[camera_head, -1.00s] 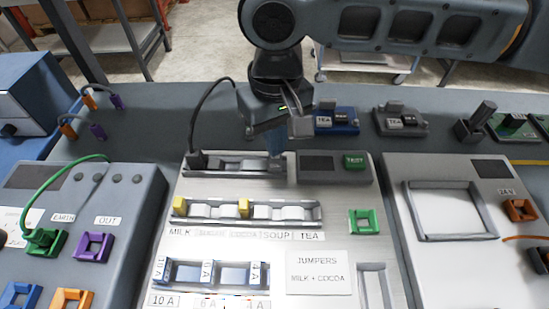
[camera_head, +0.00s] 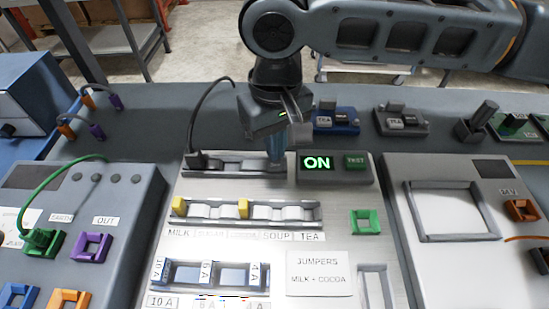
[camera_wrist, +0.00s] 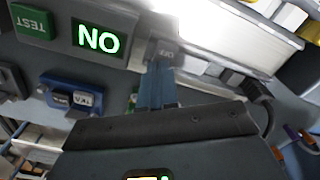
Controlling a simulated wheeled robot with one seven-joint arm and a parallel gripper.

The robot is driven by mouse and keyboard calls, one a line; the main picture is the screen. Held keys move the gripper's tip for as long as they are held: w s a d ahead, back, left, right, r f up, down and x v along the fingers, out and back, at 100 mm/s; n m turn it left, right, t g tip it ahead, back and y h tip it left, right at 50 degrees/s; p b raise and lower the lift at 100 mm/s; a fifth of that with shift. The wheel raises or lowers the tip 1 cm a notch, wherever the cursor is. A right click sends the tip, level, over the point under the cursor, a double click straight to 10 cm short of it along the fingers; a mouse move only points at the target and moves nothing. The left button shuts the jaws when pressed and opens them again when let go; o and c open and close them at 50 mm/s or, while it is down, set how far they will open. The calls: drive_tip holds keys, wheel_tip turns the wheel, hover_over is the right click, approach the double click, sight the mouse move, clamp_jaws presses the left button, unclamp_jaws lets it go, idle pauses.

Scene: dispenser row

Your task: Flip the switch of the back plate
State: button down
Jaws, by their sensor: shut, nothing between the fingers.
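The back plate (camera_head: 225,172) is a light strip along the back of the middle panel, with a black plug and cable at its left end. My gripper (camera_head: 277,155) points down at its right end, with blue fingers shut and empty. The switch is mostly hidden behind the fingers in the head view. In the wrist view the fingertips (camera_wrist: 158,62) are at a small grey block with a label (camera_wrist: 163,50); I cannot tell if they touch it. The display (camera_head: 317,163) beside it glows green "ON"; it reads rotated in the wrist view (camera_wrist: 98,39).
A green TEST button (camera_head: 355,162) sits right of the display. A row with two yellow jumpers (camera_head: 243,207) lies in front. Blue (camera_head: 336,120) and grey (camera_head: 400,122) modules stand behind. The black cable (camera_head: 203,110) arches at the left of my gripper.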

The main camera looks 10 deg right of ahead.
wheel_tip(320, 180, up, 7)
drive_tip(key=p, duration=0.7)
drive_tip(key=shift+f, duration=0.1)
idle(0.6)
